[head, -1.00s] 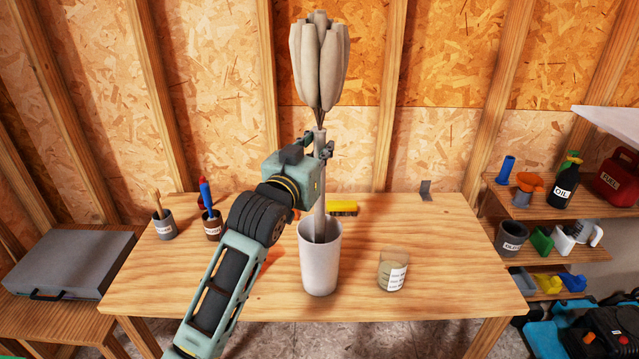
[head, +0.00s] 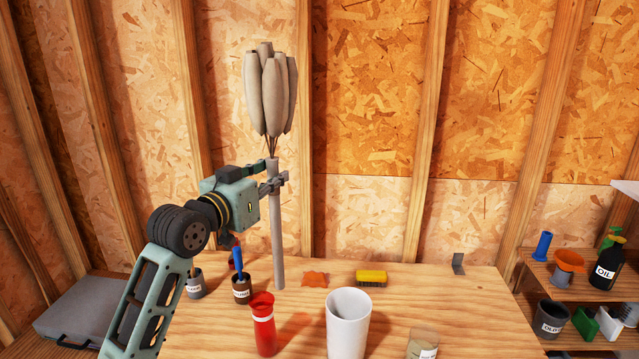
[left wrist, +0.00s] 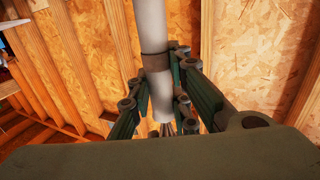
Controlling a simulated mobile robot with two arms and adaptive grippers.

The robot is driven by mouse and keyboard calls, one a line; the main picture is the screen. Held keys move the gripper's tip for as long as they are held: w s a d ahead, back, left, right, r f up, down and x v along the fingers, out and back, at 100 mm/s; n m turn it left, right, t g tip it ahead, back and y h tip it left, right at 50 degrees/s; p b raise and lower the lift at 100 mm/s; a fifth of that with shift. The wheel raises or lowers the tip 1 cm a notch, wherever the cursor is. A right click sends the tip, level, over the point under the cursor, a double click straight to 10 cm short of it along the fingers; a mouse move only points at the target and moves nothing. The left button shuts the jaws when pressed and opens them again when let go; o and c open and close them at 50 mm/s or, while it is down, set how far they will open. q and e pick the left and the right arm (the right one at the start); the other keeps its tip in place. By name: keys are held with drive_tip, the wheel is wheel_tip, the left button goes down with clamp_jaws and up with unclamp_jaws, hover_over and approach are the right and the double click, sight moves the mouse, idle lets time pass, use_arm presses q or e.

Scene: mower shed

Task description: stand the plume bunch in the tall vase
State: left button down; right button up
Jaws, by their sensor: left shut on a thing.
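The plume bunch (head: 270,95) has several pale grey-beige plumes above a long grey stem (head: 278,245). It is upright in my left gripper (head: 275,182), which is shut on the upper stem. The left wrist view shows the fingers (left wrist: 160,88) around the pale stem (left wrist: 152,30). The tall vase (head: 347,330) is white and open-topped, and stands on the workbench. In the head view the stem's lower end is left of the vase's mouth and apart from it. Its height above the bench is hard to tell. My right gripper is not in view.
A red labelled container (head: 263,325) stands just left of the vase. An orange piece (head: 315,279) and a yellow brush (head: 371,277) lie behind. Two small pots (head: 242,289) (head: 194,286) are at left, and a labelled jar (head: 422,346) at right.

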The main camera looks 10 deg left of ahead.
use_arm(q)
drive_tip(key=s+a+r, duration=0.2)
drive_tip(key=a+r, duration=0.1)
drive_tip(key=a, duration=0.2)
wheel_tip(320, 180, down, 26)
drive_tip(key=b, duration=1.6)
drive_tip(key=shift+w+r, duration=0.25)
drive_tip(key=shift+w, duration=0.1)
idle(0.4)
drive_tip(key=c, duration=1.6)
unclamp_jaws()
drive_tip(key=shift+o, duration=0.2)
drive_tip(key=v, duration=1.2)
